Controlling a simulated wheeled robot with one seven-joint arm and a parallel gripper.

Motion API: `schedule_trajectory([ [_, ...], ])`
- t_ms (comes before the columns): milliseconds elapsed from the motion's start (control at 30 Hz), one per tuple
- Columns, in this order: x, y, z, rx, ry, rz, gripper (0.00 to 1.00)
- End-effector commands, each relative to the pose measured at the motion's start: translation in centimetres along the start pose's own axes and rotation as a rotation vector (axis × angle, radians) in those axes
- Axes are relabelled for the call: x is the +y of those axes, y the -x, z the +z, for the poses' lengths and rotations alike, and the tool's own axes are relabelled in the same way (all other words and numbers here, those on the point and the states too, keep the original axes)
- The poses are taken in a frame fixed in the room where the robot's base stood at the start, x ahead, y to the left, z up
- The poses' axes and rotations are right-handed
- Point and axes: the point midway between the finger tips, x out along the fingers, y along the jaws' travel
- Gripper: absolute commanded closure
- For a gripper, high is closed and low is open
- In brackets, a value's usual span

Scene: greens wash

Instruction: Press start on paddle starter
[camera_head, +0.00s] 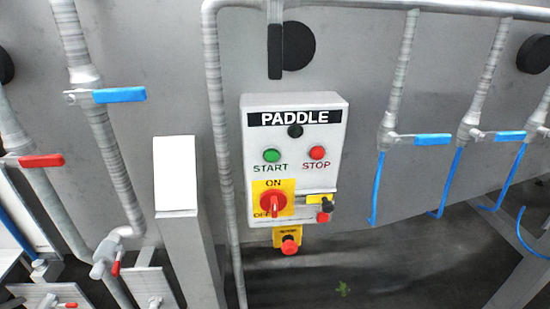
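The paddle starter (334,130) is a pale grey box on the metal wall, near the middle of the head view. A black label at its top reads PADDLE. The green START button (271,156) is on its left side, and the red STOP button (317,152) is to the right. Below them is a red rotary switch (273,204) on a yellow plate marked ON and OFF. A red emergency-type button (290,246) on a yellow plate hangs under the box. My gripper is not in view, and nothing covers the START button.
A vertical pipe (213,110) runs close along the box's left side. A white-topped post (177,175) stands left of it. Pipes with blue valve handles (433,140) and blue hoses (378,188) are to the right. A red valve handle (42,161) is at far left.

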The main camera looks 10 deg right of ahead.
Motion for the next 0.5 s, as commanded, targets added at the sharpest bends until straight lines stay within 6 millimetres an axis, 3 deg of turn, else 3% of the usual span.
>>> schedule_trajectory([
  [400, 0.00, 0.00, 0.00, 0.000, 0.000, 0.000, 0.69],
  [500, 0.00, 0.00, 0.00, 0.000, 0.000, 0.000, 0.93],
])
